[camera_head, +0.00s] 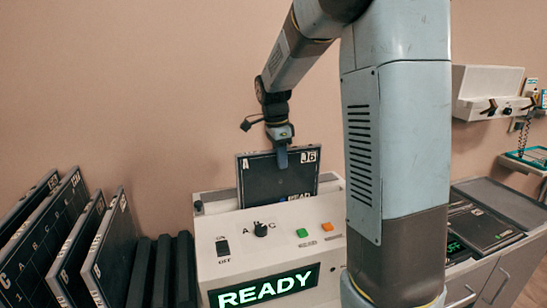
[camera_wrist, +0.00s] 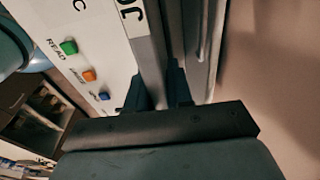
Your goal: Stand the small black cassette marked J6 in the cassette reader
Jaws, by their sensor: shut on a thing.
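The black cassette marked J6 (camera_head: 262,180) stands upright at the back of the white cassette reader (camera_head: 225,235), its lower edge hidden behind the reader's top front edge. Its face also carries an A at the top left and lettering low down. My gripper (camera_head: 282,157) reaches from above and is shut on the cassette's top edge, right of its middle. In the wrist view the fingers (camera_wrist: 158,92) sit on either side of the cassette's edge (camera_wrist: 148,55). I cannot tell how deep the cassette sits in the slot. The reader's display (camera_head: 265,289) shows READY in green.
Several larger cassettes (camera_head: 108,250) lean in a dark rack at the left. The reader has an on/off switch (camera_head: 222,247), a knob (camera_head: 261,229) and coloured buttons. More black plates (camera_head: 480,225) lie on a counter at the right. The wall is close behind.

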